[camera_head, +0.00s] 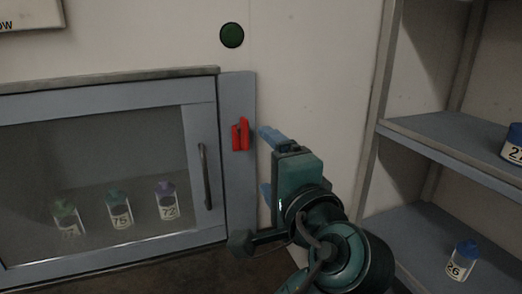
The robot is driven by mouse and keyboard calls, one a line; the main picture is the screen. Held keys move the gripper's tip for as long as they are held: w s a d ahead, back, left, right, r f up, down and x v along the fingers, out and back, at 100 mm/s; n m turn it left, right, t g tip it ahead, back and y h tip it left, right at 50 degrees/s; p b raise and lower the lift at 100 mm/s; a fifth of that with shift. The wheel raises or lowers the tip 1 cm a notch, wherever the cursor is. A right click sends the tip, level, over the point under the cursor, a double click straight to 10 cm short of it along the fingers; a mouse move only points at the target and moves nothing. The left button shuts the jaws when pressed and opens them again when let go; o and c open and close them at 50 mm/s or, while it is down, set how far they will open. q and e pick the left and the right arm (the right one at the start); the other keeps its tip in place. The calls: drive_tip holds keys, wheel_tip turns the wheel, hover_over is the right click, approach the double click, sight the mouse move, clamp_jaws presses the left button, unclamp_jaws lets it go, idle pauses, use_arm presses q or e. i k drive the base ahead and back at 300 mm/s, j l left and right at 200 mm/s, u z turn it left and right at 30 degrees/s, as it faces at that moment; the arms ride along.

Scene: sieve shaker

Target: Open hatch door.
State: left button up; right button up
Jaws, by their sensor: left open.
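The hatch door (200,118) is a grey-blue frame around a glass pane, at the left of the head view. It looks shut. A dark vertical handle (206,176) is on its right side. A red latch (240,135) sits on the grey post (238,95) just right of the door. My left gripper (266,162) is open and appears empty, with its fingers pointing left, just right of the red latch. It looks apart from the latch and the handle. My right gripper is not in view.
Bottles 75 (119,210) and 72 (166,203) and a green-capped bottle (67,218) stand behind the glass. A green round button (232,35) is on the wall above. A shelf unit (440,130) at the right holds bottle 26 (462,263) and a blue-capped bottle (513,145).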

sight(32, 250)
drive_tip(key=k+l, duration=0.25)
drive_tip(key=k, duration=0.2)
drive_tip(key=k+l, duration=0.2)
drive_tip(key=k, duration=0.3)
